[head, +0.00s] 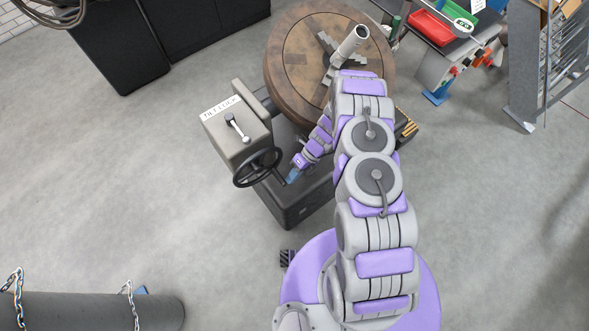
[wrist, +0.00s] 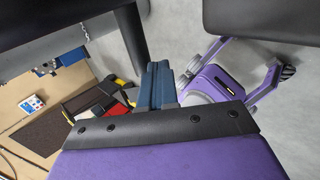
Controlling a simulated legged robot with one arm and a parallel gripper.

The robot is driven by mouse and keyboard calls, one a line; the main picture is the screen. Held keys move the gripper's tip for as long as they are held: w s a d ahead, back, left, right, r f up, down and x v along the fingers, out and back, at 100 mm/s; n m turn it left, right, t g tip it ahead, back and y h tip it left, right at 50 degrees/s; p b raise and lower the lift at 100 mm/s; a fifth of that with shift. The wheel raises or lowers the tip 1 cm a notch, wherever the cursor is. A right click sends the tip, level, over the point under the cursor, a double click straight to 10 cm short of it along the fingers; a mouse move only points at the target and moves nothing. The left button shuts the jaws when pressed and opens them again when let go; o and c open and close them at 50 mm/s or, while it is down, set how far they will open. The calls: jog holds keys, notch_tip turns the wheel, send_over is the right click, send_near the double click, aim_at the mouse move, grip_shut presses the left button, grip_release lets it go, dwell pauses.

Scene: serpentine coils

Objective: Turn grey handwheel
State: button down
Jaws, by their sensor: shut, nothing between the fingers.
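The handwheel (head: 237,180) is a dark grey, nearly black ring with spokes. It is mounted on the front right of a light grey box labelled "TILT LOCK" (head: 209,122) in the head view. My gripper (head: 291,179) has blue fingers and sits just right of the wheel's rim; whether it touches the rim I cannot tell. In the wrist view my gripper (wrist: 158,84) shows its blue fingers together, with nothing visible between them. A dark bar (wrist: 132,40) runs down close to the fingertips there; I cannot tell whether it is part of the wheel.
A small lever (head: 237,128) is on top of the box. A round wooden table (head: 290,65) with a grey post (head: 348,45) stands behind. A dark base (head: 295,209) lies below the wheel. A chained cylinder (head: 90,312) is at lower left.

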jog(key=shift+g+y, duration=0.5)
jog(key=shift+y, duration=0.1)
jog(key=shift+b+x, duration=1.15)
jog(key=shift+x, duration=1.45)
jog(key=shift+f, duration=0.15)
